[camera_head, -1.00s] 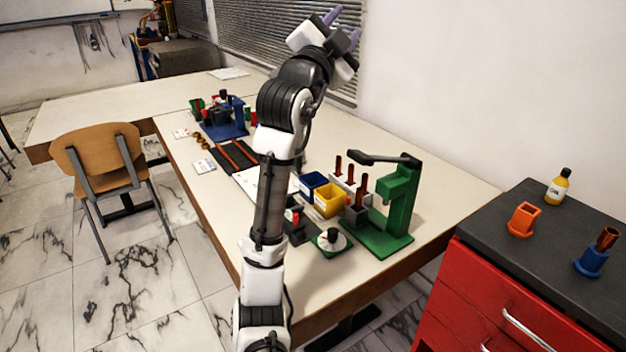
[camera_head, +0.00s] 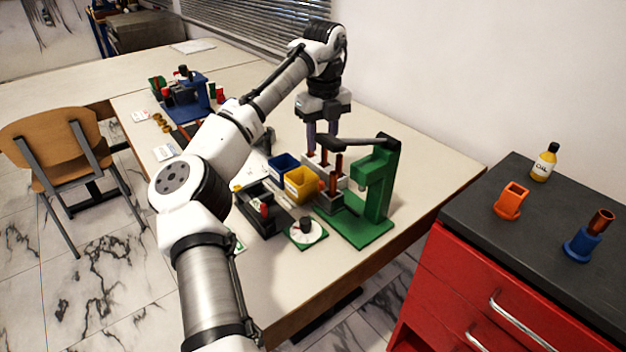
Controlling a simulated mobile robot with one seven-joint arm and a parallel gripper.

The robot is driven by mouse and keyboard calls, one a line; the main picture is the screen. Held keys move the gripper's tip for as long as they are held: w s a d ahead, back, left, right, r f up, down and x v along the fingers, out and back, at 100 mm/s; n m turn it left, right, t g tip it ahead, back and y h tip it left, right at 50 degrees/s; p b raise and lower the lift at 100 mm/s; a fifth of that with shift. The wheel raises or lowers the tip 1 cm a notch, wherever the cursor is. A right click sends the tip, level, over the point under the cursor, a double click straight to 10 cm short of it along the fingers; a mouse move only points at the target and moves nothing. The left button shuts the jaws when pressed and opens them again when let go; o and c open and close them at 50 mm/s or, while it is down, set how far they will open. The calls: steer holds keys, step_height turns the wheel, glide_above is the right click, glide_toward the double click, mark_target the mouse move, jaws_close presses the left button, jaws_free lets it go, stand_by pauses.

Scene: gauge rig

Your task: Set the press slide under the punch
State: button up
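The green press (camera_head: 377,200) stands on the table right of centre, with a black lever (camera_head: 352,143) reaching left from its top. The punch (camera_head: 362,183) seems to be the small part under the press head. A dark block (camera_head: 330,206) with a brown upright pin sits left of the press base; it may be the slide, but I cannot tell. My gripper (camera_head: 322,148) points down behind the lever, above a pale block (camera_head: 336,179) holding brown pins. Its two purple fingers are apart with nothing visible between them. Their tips are close to the pins; contact cannot be made out.
Blue (camera_head: 283,168) and yellow (camera_head: 300,186) bins stand left of the pins. A round dial on a green-edged base (camera_head: 306,234) and a black fixture (camera_head: 258,212) are in front. A red cabinet (camera_head: 500,270) holds an orange holder, a blue holder and an oil bottle.

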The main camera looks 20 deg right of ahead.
mark_target(322, 182)
step_height(322, 182, down, 13)
steer(key=shift+r+p, duration=0.1)
steer(key=shift+p, duration=0.2)
steer(key=shift+c, duration=0.2)
jaws_close()
